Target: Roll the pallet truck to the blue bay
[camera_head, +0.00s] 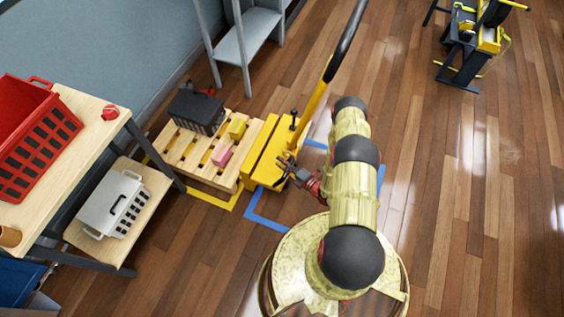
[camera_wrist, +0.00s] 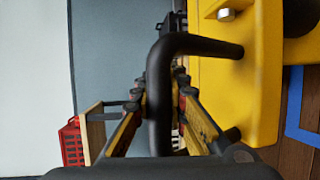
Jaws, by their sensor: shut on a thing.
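The yellow pallet truck (camera_head: 262,152) stands at the centre left of the head view. Its tall yellow tiller ends in a black grip (camera_head: 346,40). Its forks are hidden, with a wooden pallet (camera_head: 178,152) directly behind its body. The blue bay is a blue floor outline (camera_head: 268,223), partly under the truck's near end and partly hidden by my arm. My gripper (camera_head: 293,172) is at the truck's near side. In the wrist view, my gripper (camera_wrist: 160,100) is shut on a bent black bar (camera_wrist: 160,75) attached to the yellow body (camera_wrist: 220,75).
A black crate (camera_head: 196,111), a pink block (camera_head: 221,156) and a yellow block (camera_head: 237,129) sit on the pallet. Yellow floor lines (camera_head: 212,200) edge it. A bench (camera_head: 85,135) stands left, a grey shelf (camera_head: 246,35) behind.

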